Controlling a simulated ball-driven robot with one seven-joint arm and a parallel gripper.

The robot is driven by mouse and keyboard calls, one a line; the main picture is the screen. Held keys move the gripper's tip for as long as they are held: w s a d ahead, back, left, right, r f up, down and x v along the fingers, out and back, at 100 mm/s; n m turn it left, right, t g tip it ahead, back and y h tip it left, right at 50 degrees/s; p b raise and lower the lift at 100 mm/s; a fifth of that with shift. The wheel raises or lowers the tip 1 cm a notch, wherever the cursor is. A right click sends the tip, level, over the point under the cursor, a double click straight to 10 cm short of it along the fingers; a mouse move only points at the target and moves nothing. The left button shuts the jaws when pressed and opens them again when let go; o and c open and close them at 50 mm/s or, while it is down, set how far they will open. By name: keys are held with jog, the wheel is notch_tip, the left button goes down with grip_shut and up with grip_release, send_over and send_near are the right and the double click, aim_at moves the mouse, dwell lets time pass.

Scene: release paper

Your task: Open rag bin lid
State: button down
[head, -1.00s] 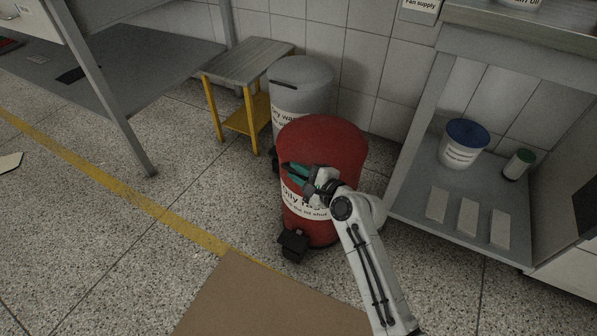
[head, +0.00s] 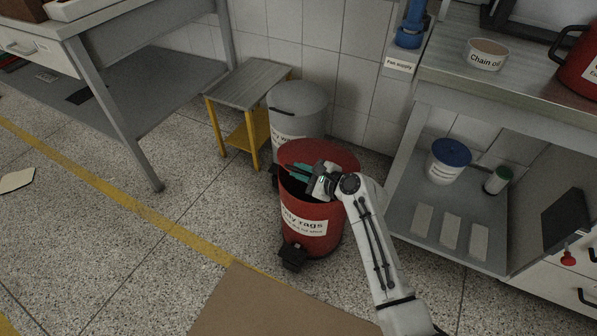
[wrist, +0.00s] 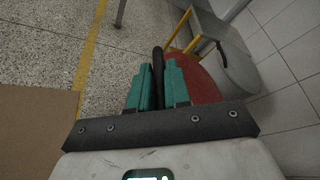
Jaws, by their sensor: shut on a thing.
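The red rag bin (head: 322,236) stands on the floor, with a white label reading "rags" on its front. Its red lid (head: 333,153) is raised at a tilt, and a dark gap shows between lid and rim. My gripper (head: 296,171), with teal fingers, is at the front of the lid. In the wrist view, my gripper (wrist: 159,82) is shut on a dark bar, the lid handle (wrist: 158,62), with red lid (wrist: 200,82) to the right. The bin's inside is mostly hidden by the lid and my gripper.
A grey bin (head: 297,107) and a small yellow-legged table (head: 246,84) stand behind. A bench with a lower shelf (head: 463,220) is close on the right, holding a blue-lidded tub (head: 446,162). Brown cardboard (head: 275,305) lies in front. Open floor (head: 95,240) is on the left.

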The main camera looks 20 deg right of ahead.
jog(key=w+d+r+m+g+y+p, duration=0.1)
jog(key=w+d+r+m+p, duration=0.1)
jog(key=r, duration=0.4)
jog(key=w+d+r+m+g+p, duration=0.1)
jog(key=w+d+r+m+p, duration=0.1)
jog(key=w+d+r, duration=0.4)
jog(key=shift+w+d+r+m+y+p, duration=0.3)
jog(key=shift+y+p, duration=0.1)
jog(key=shift+p, duration=0.5)
jog(key=shift+g, duration=0.3)
jog(key=shift+s+f, duration=0.1)
jog(key=c, duration=1.2)
grip_release()
jog(key=shift+o, duration=0.2)
jog(key=p+v, duration=0.4)
jog(key=v, duration=0.6)
jog(key=shift+s+d, duration=0.25)
